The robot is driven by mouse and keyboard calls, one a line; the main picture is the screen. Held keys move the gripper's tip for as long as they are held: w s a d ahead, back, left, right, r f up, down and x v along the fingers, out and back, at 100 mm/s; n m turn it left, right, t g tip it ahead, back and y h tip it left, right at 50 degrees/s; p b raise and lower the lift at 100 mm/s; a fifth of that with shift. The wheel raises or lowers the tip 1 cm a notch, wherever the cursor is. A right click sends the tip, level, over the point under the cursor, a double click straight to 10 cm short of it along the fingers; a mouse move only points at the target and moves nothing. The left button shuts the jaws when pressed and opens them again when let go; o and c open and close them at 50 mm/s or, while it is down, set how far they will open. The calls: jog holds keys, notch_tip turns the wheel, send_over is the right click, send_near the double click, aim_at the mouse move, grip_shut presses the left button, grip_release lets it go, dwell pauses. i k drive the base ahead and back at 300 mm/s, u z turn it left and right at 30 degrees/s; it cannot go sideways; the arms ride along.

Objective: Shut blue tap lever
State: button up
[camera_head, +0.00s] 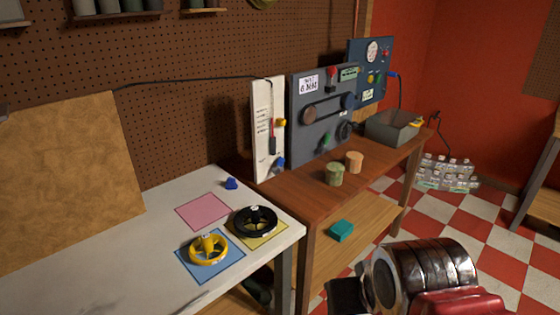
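Several small blue parts show, and I cannot tell for sure which is the tap lever. A blue part (279,164) sits low on the white panel's right edge, beside the grey panel (306,128). A blue fitting (392,75) sticks out at the right edge of the far dark blue panel (366,60). At this size I cannot tell whether either is turned open or shut. Part of my arm (425,275) shows at the bottom right, with a dark block (348,296) at its left end. I cannot make out fingertips there, nor anything held. It is apart from the panels.
A yellow wheel (209,250) and a black wheel (255,220) lie on colored mats on the white table (150,265). A green container (334,174), a tan container (354,162) and a grey bin (392,127) stand on the wooden bench. Bottles (447,173) stand on the checkered floor.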

aim_at(280, 163)
jog(key=k, duration=0.65)
jog(key=u, duration=0.2)
jog(key=i, duration=0.45)
jog(key=u, duration=0.45)
jog(key=i, duration=1.2)
